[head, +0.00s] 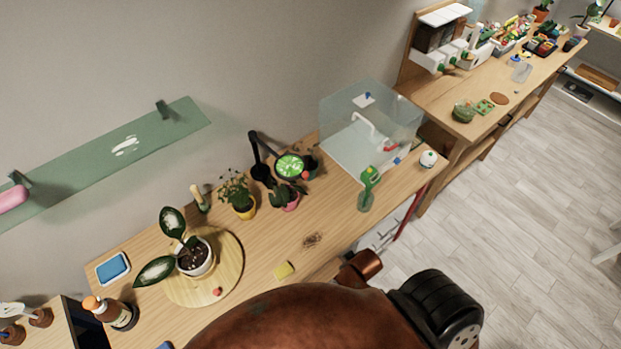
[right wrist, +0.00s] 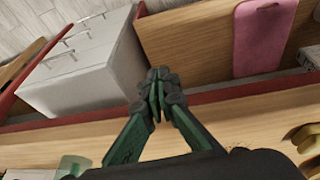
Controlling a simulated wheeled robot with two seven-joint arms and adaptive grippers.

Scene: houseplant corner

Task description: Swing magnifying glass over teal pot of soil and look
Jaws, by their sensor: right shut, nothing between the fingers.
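The magnifying glass (head: 289,167) is a round lens in a dark rim on a black jointed arm (head: 258,158), at the back of the wooden bench in the head view. Its lens shows bright green, and a small red knob sits at its right edge. A dark teal pot (head: 311,167) stands just right of the lens, partly hidden by it. I cannot tell how much of the lens lies over it. My right gripper (right wrist: 157,85) is shut and empty in the right wrist view, by the bench's front edge and apart from the lens. My left gripper is not in view.
A pink-potted plant (head: 290,203) and a yellow-potted plant (head: 243,209) stand in front of the lens. A clear tank (head: 345,150) and a green spray bottle (head: 368,190) stand to the right. A white drawer unit (right wrist: 85,65) is beyond the bench edge.

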